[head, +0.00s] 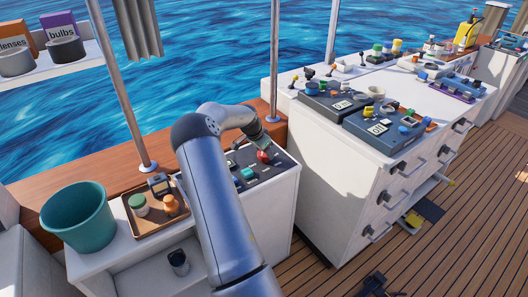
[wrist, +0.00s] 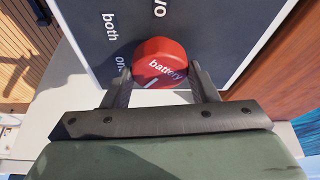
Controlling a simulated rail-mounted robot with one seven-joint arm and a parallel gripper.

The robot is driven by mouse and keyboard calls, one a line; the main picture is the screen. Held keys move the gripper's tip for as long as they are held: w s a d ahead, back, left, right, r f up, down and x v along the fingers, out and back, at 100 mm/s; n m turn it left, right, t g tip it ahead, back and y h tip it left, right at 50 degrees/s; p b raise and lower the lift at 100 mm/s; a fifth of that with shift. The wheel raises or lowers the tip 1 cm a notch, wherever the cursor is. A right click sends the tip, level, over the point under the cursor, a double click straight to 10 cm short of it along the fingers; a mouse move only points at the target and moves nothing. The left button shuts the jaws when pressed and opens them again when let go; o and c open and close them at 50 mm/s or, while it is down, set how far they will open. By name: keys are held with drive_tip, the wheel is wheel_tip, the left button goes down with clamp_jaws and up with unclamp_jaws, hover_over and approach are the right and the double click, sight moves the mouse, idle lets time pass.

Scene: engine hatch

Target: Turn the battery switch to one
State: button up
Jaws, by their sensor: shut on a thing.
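The battery switch is a round red knob (wrist: 160,62) marked "battery", on a dark panel (wrist: 225,35). My gripper (wrist: 160,78) is shut on the knob, with one finger on each side of it. A short white mark on the knob lies at its lower edge in the wrist view, slightly left of centre. A cropped label ending "o" is above. In the head view the red knob (head: 263,156) shows under my gripper (head: 261,146).
A teal knob (head: 247,173) is on the same panel. To the left are a brown tray (head: 150,225) with small items and a teal bucket (head: 78,215). A white drawer cabinet (head: 335,190) with switch panels stands to the right.

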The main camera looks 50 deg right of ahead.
drive_tip(key=m+g+b, duration=0.1)
drive_tip(key=m, duration=0.3)
drive_tip(key=shift+w+y, duration=0.15)
drive_tip(key=shift+y, duration=0.15)
drive_tip(key=shift+g, duration=0.3)
drive_tip(key=o, duration=1)
drive_tip(key=shift+r, duration=0.1)
drive_tip(key=v, duration=1.7)
drive_tip(key=shift+d+r+b, duration=0.1)
drive_tip(key=shift+r+b, duration=0.05)
drive_tip(key=shift+b, duration=0.2)
